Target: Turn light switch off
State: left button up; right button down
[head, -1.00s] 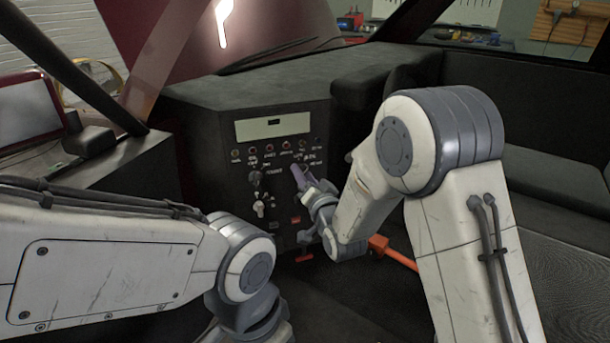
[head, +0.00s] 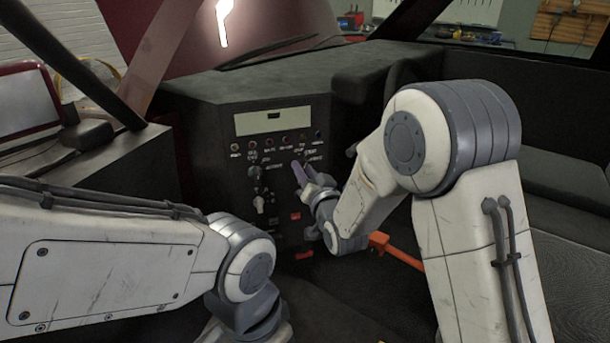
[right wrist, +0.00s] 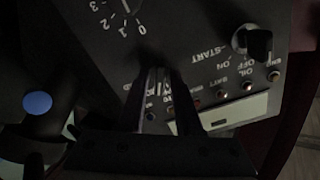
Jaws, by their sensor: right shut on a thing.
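The black control panel (head: 285,205) stands upright in the middle of the head view. My right gripper (head: 298,168) is at its upper right part, fingers against or very near the panel face. In the right wrist view, the fingers of my right gripper (right wrist: 163,80) close around a small dark knob at the panel face, apparently the light switch; the fingers and shadow mostly hide it, so its setting cannot be read. My left arm crosses the lower left, and its gripper is out of view.
A black key-like switch (right wrist: 258,43) marked START, ON, OFF and a dial scale (right wrist: 130,15) with numbers lie close to the fingers. Several indicator lamps (head: 268,143) sit under a pale display plate (head: 272,121). An orange lever (head: 395,250) is right of my right wrist.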

jog(key=shift+n+b, duration=1.55)
jog(key=shift+n, duration=1.15)
jog(key=c, duration=0.9)
grip_release()
